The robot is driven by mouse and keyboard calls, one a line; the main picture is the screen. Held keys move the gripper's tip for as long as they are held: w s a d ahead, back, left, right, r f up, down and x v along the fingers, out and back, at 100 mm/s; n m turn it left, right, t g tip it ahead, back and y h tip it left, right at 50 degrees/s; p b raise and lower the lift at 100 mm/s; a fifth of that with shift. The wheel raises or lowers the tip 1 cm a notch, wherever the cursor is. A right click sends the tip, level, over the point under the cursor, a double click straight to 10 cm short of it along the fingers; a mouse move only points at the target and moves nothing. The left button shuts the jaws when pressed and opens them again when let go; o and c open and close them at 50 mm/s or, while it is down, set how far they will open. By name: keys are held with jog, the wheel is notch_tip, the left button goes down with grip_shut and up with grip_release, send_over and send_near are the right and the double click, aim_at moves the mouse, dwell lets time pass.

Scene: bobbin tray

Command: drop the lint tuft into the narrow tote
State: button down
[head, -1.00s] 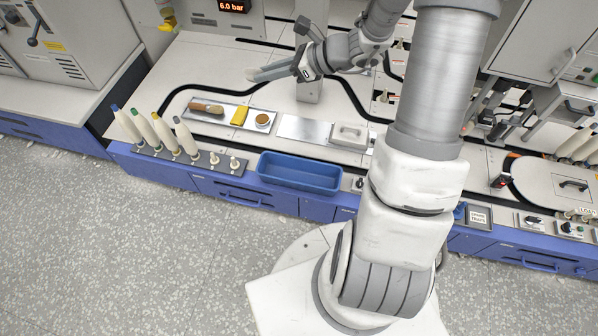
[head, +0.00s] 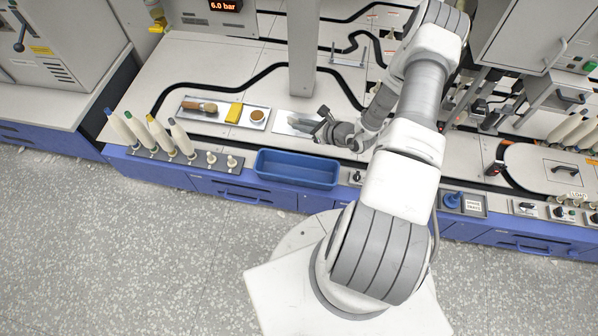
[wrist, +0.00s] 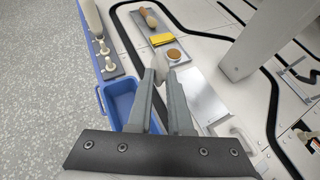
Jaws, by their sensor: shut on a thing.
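The lint tuft (wrist: 160,65) is a small pale grey-white lump at the fingertips of my gripper (wrist: 164,77) in the wrist view. My gripper is shut on it. In the head view my gripper (head: 297,123) is above the bench, just behind the narrow tote and over the metal plate; the tuft is too small to make out clearly there. The narrow tote (head: 296,182) is a long blue open bin at the front edge of the bench, and it looks empty. In the wrist view the tote (wrist: 121,88) lies left of the fingers, partly hidden by them.
A tray (head: 215,118) with a brush (head: 200,107), a yellow block (head: 234,113) and a round brown-topped item (head: 257,115) lies behind the tote. Bobbins (head: 158,134) stand in a rack to its left. A grey column (head: 303,50) rises behind my gripper.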

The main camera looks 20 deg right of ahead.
jog(key=s+f+b, duration=0.1)
jog(key=f, duration=0.4)
jog(key=s+f+m+h+b, duration=0.1)
jog(key=s+f+b, duration=0.1)
jog(key=f, duration=0.4)
jog(key=s+f+m+h+b, duration=0.1)
jog(key=s+f, duration=0.1)
jog(key=f, duration=0.4)
jog(key=shift+s+a+f+t+b, duration=0.15)
jog(key=shift+s+t+b, duration=0.1)
jog(key=shift+t+b, duration=0.15)
jog(key=c, duration=0.8)
grip_release()
jog(key=shift+o, duration=0.2)
